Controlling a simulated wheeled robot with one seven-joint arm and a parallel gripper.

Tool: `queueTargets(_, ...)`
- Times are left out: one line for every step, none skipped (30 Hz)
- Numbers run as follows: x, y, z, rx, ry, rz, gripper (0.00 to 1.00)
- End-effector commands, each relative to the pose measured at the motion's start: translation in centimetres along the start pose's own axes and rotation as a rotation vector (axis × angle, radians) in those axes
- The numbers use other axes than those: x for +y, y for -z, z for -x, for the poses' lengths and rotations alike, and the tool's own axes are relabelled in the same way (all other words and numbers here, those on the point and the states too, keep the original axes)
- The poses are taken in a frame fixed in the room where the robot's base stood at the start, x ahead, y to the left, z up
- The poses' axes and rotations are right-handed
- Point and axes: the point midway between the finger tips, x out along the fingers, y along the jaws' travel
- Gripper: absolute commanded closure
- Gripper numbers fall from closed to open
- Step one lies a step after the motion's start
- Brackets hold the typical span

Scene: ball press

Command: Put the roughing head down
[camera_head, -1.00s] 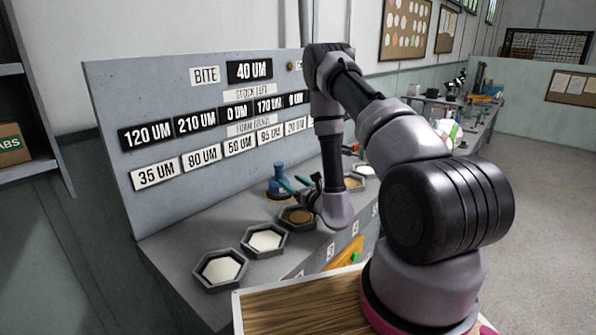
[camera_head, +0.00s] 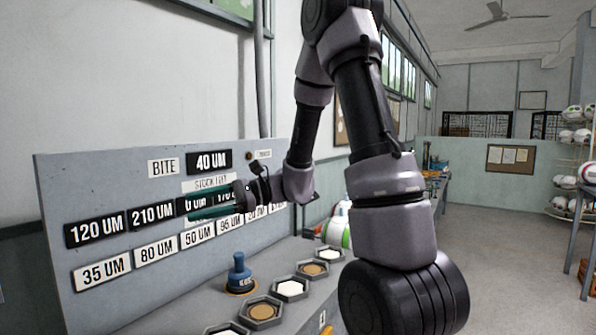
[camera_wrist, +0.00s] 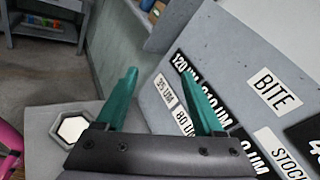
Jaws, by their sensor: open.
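The roughing head (camera_head: 239,275), a blue knob with a wide base and a label, stands upright on the grey bench, on or in a round brownish patch behind the row of hexagonal trays. My gripper (camera_head: 212,206) is raised above and to the left of it, in front of the sign panel. Its teal fingers are apart and empty, clear of the head. The wrist view shows the open fingers (camera_wrist: 158,76) with nothing between them; the head is not seen there.
Hexagonal trays (camera_head: 290,289) with white or brown discs line the bench front. The grey panel (camera_head: 60,190) with BITE, 40 UM and other number plates stands close behind my gripper. A white, red and green object (camera_head: 338,232) is farther along. Open floor lies to the right.

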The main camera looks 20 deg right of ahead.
Motion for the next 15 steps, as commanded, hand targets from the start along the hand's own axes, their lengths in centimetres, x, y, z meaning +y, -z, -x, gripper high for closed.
queueTargets(1.1, -1.6, 0.4, 0.033, -0.061, 0.063, 0.31)
queueTargets(1.8, -2.3, 0.7, 0.056, -0.098, 0.095, 0.31)
queueTargets(2.7, -3.1, 1.1, 0.089, -0.147, 0.138, 0.31)
queueTargets(3.4, -3.6, 1.5, 0.115, -0.182, 0.171, 0.31)
queueTargets(4.1, -4.0, 1.9, 0.143, -0.216, 0.204, 0.31)
queueTargets(5.0, -4.6, 2.5, 0.182, -0.259, 0.248, 0.31)
queueTargets(5.6, -4.9, 3.0, 0.213, -0.29, 0.283, 0.31)
queueTargets(6.2, -5.2, 3.5, 0.246, -0.319, 0.318, 0.31)
queueTargets(6.9, -5.6, 4.3, 0.292, -0.357, 0.366, 0.31)
queueTargets(7.3, -5.8, 4.9, 0.328, -0.384, 0.402, 0.31)
queueTargets(7.8, -6.0, 5.5, 0.365, -0.409, 0.438, 0.31)
queueTargets(8.3, -6.3, 6.4, 0.415, -0.44, 0.486, 0.31)
queueTargets(8.7, -6.5, 7.1, 0.455, -0.461, 0.522, 0.31)
queueTargets(8.9, -6.6, 7.8, 0.495, -0.482, 0.559, 0.31)
queueTargets(9.2, -6.8, 8.8, 0.551, -0.508, 0.609, 0.31)
